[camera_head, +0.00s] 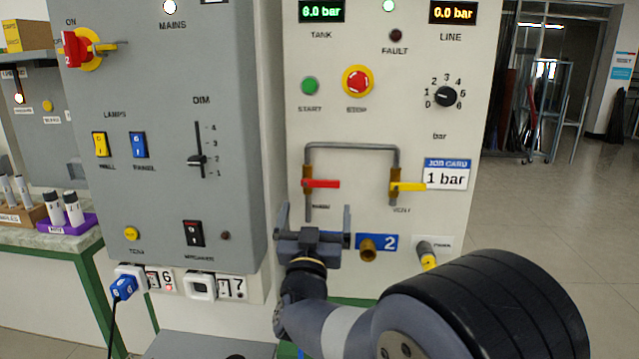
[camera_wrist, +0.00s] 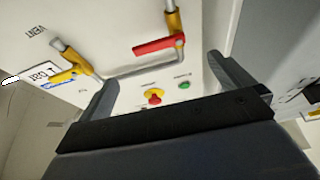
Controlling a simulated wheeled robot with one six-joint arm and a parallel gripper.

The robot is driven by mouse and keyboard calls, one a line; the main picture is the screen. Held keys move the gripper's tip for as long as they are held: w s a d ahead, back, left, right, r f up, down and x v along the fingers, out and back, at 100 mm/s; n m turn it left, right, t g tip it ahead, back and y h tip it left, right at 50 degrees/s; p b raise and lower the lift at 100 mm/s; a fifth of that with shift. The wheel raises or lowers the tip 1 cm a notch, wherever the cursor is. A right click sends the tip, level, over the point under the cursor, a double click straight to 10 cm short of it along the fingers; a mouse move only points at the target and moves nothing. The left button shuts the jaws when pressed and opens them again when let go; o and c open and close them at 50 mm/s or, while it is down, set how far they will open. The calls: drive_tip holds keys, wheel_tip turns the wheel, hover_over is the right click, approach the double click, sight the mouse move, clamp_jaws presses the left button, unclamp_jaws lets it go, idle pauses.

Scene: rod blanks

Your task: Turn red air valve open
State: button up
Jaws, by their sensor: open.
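The red valve handle (camera_head: 322,184) sits on the left vertical pipe of the white panel and points right, level, across the pipe. It also shows in the wrist view (camera_wrist: 152,46), at the top centre. My gripper (camera_head: 314,219) is open just below the red handle in the head view, with its two fingers spread. In the wrist view the fingers (camera_wrist: 162,80) stand to either side with nothing between them, and the handle appears beyond their tips. No contact with the handle is visible. The label under the red handle is small and hard to read.
A yellow vent valve handle (camera_head: 407,187) is on the right pipe, near the job card (camera_head: 446,174) reading 1 bar. A brass fitting (camera_head: 368,250) is lower right of the gripper. The red stop button (camera_head: 358,82) is above. A grey panel (camera_head: 165,130) stands left.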

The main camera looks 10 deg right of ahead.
sight(320, 182)
drive_tip(key=p+x, duration=0.1)
drive_tip(key=x, duration=0.9)
drive_tip(key=shift+w+r, duration=0.1)
drive_tip(key=c, duration=1.4)
